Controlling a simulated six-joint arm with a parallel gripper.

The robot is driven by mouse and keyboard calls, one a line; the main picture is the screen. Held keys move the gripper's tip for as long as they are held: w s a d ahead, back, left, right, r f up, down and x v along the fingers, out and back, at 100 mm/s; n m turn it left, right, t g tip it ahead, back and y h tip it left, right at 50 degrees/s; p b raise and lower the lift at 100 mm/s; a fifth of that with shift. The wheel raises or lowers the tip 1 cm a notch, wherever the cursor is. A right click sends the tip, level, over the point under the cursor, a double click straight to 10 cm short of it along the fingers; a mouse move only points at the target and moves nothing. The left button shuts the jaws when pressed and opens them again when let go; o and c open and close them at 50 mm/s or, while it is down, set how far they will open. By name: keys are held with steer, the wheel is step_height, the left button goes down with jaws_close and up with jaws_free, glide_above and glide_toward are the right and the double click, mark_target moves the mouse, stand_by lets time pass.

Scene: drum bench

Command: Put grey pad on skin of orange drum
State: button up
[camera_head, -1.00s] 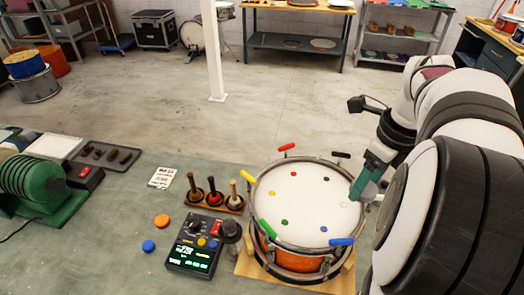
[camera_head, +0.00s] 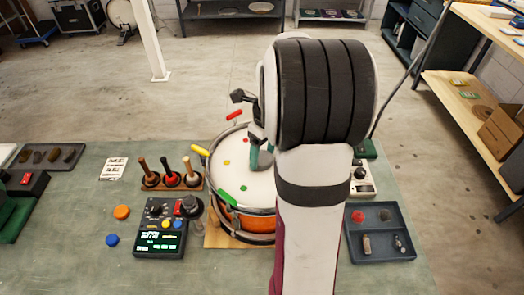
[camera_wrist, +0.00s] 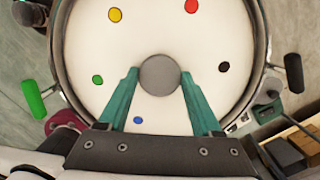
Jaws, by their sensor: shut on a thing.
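The orange drum (camera_head: 256,224) stands on a wooden base on the bench, its white skin (camera_head: 235,181) facing up. The skin also fills much of the wrist view (camera_wrist: 165,25), with yellow, red, black, green and blue dots near its edge. My gripper (camera_wrist: 160,78) is shut on the round grey pad (camera_wrist: 159,71), its teal fingers on either side. The pad appears over the middle of the skin; whether it touches cannot be told. In the head view my gripper (camera_head: 262,157) is over the skin, partly hidden by my arm, and the pad is not clear.
Coloured handles, such as a green one (camera_wrist: 35,99) and a black one (camera_wrist: 293,72), stick out around the rim. Left of the drum are a mallet rack (camera_head: 172,183) and a control box (camera_head: 160,230). A dark tray (camera_head: 380,250) lies to the right, beyond my arm.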

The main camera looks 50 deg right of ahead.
steer(key=o, duration=1.5)
steer(key=shift+f, duration=0.1)
step_height(320, 180, up, 12)
steer(key=s, duration=0.2)
steer(key=a+n, duration=0.3)
steer(key=a, duration=0.1)
steer(key=s+a+n, duration=0.1)
steer(key=a+n, duration=0.3)
steer(key=a, duration=0.1)
steer(key=a+n, duration=0.3)
steer(key=a, duration=0.1)
steer(key=shift+s+a+f+y, duration=0.15)
steer(key=shift+a+f+y, duration=0.2)
steer(key=shift+y, duration=0.05)
steer(key=s+a+f+n, duration=0.3)
steer(key=s+a+n, duration=0.3)
steer(key=n, duration=0.4)
steer(key=s+a+f+n+g+y, duration=0.1)
steer(key=s+a+f+n, duration=0.2)
steer(key=s+a+n, duration=0.4)
steer(key=a+n, duration=0.1)
steer(key=n, duration=0.1)
steer(key=shift+s+a+f+n+g, duration=0.2)
steer(key=shift+a+f+n+g, duration=0.1)
steer(key=shift+f+n, duration=0.1)
